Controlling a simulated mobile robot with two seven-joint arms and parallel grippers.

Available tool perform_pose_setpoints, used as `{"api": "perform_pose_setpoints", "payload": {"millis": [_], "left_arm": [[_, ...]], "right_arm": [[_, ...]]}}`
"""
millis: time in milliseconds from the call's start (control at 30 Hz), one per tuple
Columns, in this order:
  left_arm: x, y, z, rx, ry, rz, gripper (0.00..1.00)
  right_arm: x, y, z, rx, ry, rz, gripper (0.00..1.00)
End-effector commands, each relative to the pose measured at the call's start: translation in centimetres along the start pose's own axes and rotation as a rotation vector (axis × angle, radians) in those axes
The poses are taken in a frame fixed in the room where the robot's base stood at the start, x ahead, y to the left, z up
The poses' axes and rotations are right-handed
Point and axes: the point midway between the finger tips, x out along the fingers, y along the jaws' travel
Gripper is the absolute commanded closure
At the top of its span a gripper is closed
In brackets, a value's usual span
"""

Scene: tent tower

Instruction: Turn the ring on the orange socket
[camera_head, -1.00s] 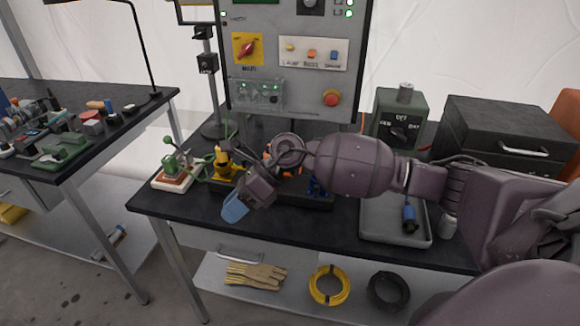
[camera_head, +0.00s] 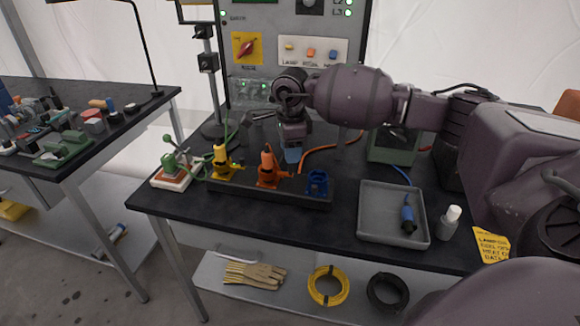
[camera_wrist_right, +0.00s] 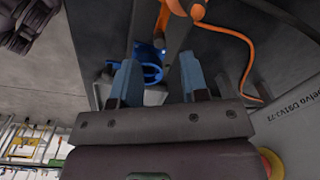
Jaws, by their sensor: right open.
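The orange socket (camera_head: 268,172) stands upright in the dark rack (camera_head: 225,189), between the yellow socket (camera_head: 222,163) and the blue socket (camera_head: 317,184). Its ring is too small to make out clearly. My right gripper (camera_head: 293,155) is above and behind the rack, just right of the orange socket, pointing down and apart from it. In the right wrist view its two blue fingers (camera_wrist_right: 158,82) are spread and empty. The blue socket (camera_wrist_right: 150,72) shows between and beyond them, and part of the orange socket (camera_wrist_right: 180,6) shows at the top edge. My left gripper is out of view.
A grey tray (camera_head: 375,227) with a blue plug (camera_head: 408,218) lies at right, beside a white-capped bottle (camera_head: 450,222). A control panel (camera_head: 290,60) stands behind. A green lever device (camera_head: 175,168) is at left. An orange cable (camera_head: 335,147) runs behind the rack.

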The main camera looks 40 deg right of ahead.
Motion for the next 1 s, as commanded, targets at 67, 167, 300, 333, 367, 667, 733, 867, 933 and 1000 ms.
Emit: {"api": "perform_pose_setpoints", "payload": {"millis": [67,167,300,333,367,667,733,867,933,1000], "left_arm": [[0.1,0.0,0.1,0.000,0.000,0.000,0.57],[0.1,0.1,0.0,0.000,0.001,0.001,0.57],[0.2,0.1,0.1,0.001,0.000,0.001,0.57],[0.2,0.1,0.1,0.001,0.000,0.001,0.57],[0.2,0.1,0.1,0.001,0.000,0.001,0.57],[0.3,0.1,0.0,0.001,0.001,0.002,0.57],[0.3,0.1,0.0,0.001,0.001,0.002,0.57],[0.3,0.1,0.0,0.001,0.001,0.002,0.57],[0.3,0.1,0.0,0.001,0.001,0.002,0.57],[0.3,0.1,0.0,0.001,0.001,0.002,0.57]], "right_arm": [[1.6,0.1,0.0,0.000,0.001,0.005,0.59],[3.1,0.1,0.0,0.000,0.000,0.003,0.59],[4.6,0.1,0.1,0.000,-0.002,0.003,0.59],[4.8,0.0,0.1,-0.001,-0.002,0.002,0.59],[5.0,0.0,0.1,-0.001,-0.002,0.002,0.59],[5.5,0.0,0.0,0.000,-0.002,0.000,0.59],[5.5,0.0,0.0,0.000,-0.002,0.000,0.59],[5.5,0.0,0.0,0.000,-0.002,0.000,0.73],[5.5,0.0,0.0,0.000,-0.002,0.000,0.84],[5.5,0.0,0.0,0.000,-0.002,0.000,0.94]]}}
